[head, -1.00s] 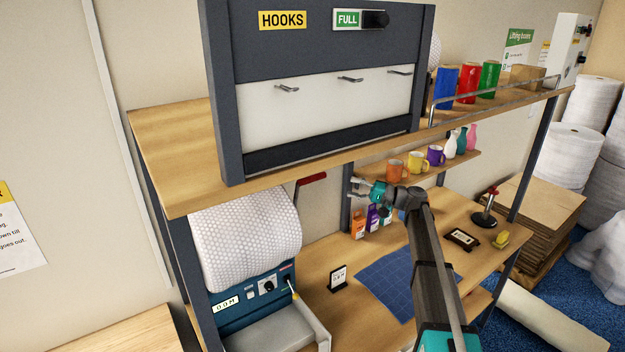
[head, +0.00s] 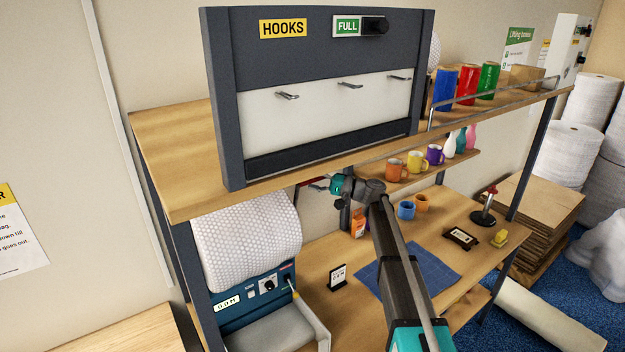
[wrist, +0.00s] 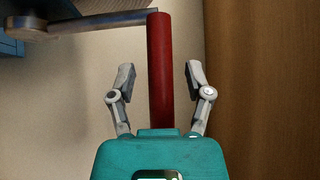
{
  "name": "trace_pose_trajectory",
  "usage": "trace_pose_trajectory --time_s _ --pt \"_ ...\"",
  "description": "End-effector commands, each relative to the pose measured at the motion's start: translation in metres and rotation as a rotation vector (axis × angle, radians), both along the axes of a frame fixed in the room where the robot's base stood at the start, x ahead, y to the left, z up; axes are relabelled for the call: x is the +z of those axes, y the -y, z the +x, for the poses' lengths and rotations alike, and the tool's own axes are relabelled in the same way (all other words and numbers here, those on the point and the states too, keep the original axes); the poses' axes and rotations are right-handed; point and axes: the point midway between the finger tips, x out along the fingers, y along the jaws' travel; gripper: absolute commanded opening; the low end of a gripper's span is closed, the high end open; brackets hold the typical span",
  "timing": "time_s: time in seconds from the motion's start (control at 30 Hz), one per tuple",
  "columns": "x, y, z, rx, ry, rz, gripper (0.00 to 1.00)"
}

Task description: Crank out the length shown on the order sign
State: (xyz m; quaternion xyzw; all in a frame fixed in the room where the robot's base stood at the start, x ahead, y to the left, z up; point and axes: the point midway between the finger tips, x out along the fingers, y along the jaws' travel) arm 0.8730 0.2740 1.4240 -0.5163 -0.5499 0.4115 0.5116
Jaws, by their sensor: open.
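The red crank handle (wrist: 160,70) lies between my gripper's two open fingers (wrist: 160,84) in the wrist view, with a gap on each side. Its grey crank arm (wrist: 95,22) runs left from the handle's far end. In the head view my gripper (head: 325,184) is at the handle, below the upper shelf, and partly covers it. The bubble-wrap roll (head: 247,238) sits on the blue dispenser (head: 258,293), whose white display (head: 227,303) seems to read 0.0 M. The small order sign (head: 337,277) stands on the bench; its figures are too small to read.
The upper shelf (head: 175,150) with the HOOKS cabinet (head: 325,50) hangs close above my gripper. Mugs (head: 415,162) and vases stand on a small shelf to the right. A blue cutting mat (head: 435,275) lies on the bench.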

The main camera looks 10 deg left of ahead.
Motion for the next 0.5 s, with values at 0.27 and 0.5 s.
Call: trace_pose_trajectory --time_s 0.27,0.5 --pt "0.0009 -0.0065 0.0005 0.000 0.000 0.000 0.65" --pt "0.0009 -0.0063 0.0004 0.000 0.000 0.000 0.54"
